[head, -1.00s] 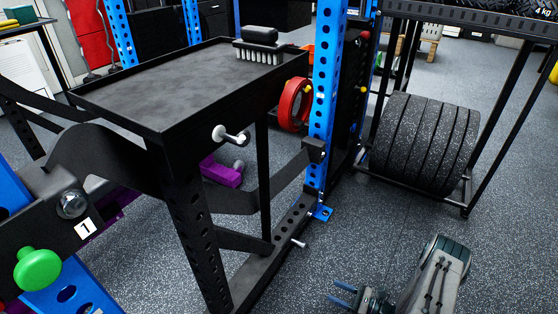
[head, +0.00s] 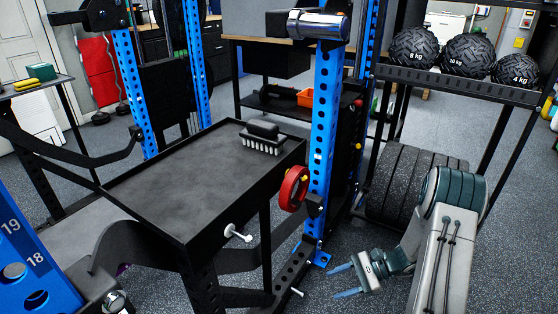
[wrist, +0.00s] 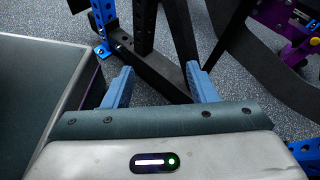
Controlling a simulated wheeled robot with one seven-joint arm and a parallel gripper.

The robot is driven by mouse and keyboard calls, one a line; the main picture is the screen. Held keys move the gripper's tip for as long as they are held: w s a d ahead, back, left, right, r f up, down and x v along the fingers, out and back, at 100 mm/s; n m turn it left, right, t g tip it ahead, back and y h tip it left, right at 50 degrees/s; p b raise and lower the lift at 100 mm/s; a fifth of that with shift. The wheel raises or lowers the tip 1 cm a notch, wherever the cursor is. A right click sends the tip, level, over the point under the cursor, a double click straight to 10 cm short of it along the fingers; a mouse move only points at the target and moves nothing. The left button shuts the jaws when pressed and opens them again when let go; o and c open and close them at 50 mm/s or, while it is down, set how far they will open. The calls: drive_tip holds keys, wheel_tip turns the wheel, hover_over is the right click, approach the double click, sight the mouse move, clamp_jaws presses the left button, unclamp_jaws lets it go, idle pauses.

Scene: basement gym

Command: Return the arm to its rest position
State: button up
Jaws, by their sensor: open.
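My gripper (head: 345,281) is at the lower right of the head view, beside the foot of the blue rack post. Its two blue fingers are apart with nothing between them. The wrist view also shows the open gripper (wrist: 160,88) above the speckled floor and the black rack base. My arm (head: 437,250) is folded at the right of the head view, in front of the weight storage.
A black tray table (head: 200,185) stands inside the rack with a black-handled brush (head: 262,142) on it. A blue upright (head: 322,150) with a red ring (head: 293,188) stands between table and arm. Medicine balls (head: 468,53) sit on a shelf above dark bumper plates (head: 395,180).

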drive_tip(key=s+r+n+t+h+p, duration=0.1)
drive_tip(key=s+r+n+h+p, duration=0.3)
drive_tip(key=r, duration=1.4)
drive_tip(key=s+a+r+n+t+h+p, duration=0.1)
drive_tip(key=s+r+n+h+p, duration=0.3)
drive_tip(key=r+p, duration=0.9)
drive_tip(key=s+a+r+n+t+h+p, duration=0.1)
drive_tip(key=s+r+n+h+p, duration=0.4)
drive_tip(key=r, duration=1.8)
drive_tip(key=shift+s+a+n+t+p, duration=0.2)
drive_tip(key=shift+s+n+t+p, duration=0.4)
drive_tip(key=shift+s+p, duration=1.6)
drive_tip(key=shift+r, duration=0.1)
